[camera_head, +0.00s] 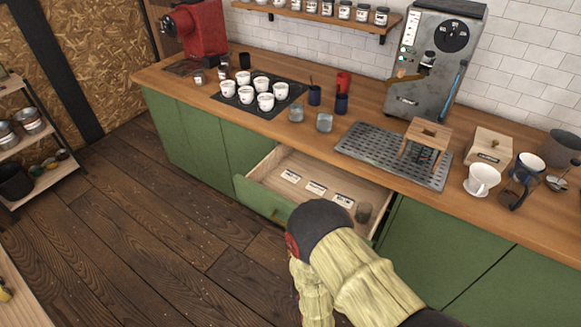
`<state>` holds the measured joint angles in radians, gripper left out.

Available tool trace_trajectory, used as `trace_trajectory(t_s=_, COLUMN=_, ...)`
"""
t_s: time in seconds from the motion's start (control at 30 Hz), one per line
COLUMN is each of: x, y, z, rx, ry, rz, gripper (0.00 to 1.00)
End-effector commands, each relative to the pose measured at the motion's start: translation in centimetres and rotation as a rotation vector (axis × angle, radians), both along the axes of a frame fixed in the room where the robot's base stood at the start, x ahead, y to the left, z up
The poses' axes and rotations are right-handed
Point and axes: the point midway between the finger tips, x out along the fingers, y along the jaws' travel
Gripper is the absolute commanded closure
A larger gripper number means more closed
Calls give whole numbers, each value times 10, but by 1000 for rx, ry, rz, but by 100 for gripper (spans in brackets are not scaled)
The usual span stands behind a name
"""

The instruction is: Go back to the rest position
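My arm comes in from the bottom right, with pale yellow links and a dark grey rounded joint. It bends in front of the open drawer (262,196), and a further pale link drops toward the bottom edge. My gripper and its fingertips do not show. The arm covers part of the drawer's front. The drawer is pulled out from the green cabinets below the wooden counter (222,130).
White cups (247,94) stand on a dark mat. A grey coffee machine (433,55), a drip tray (392,155), a wooden stand (428,132) and a white dripper (482,180) stand to the right. A shelf unit (37,150) is at left. The wooden floor (170,225) is clear.

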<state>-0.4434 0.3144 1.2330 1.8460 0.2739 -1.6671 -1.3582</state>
Motion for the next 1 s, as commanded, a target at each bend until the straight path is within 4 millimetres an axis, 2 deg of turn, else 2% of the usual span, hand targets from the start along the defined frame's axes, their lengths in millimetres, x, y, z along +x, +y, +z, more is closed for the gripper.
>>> trace_trajectory(t_s=0.17, x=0, y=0, z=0, rx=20, ry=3, rz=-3, gripper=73)
trace_trajectory(t_s=0.23, x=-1, y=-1, z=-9, rx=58, ry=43, rz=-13, gripper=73)
trace_trajectory(t_s=0.37, x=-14, y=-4, z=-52, rx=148, ry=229, rz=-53, gripper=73)
trace_trajectory(t_s=0.5, x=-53, y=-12, z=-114, rx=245, ry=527, rz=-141, gripper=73)
trace_trajectory(t_s=0.63, x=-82, y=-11, z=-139, rx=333, ry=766, rz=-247, gripper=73)
trace_trajectory(t_s=0.73, x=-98, y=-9, z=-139, rx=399, ry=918, rz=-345, gripper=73)
trace_trajectory(t_s=0.83, x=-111, y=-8, z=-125, rx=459, ry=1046, rz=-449, gripper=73)
trace_trajectory(t_s=0.93, x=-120, y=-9, z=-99, rx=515, ry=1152, rz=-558, gripper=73)
trace_trajectory(t_s=1.0, x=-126, y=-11, z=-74, rx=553, ry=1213, rz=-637, gripper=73)
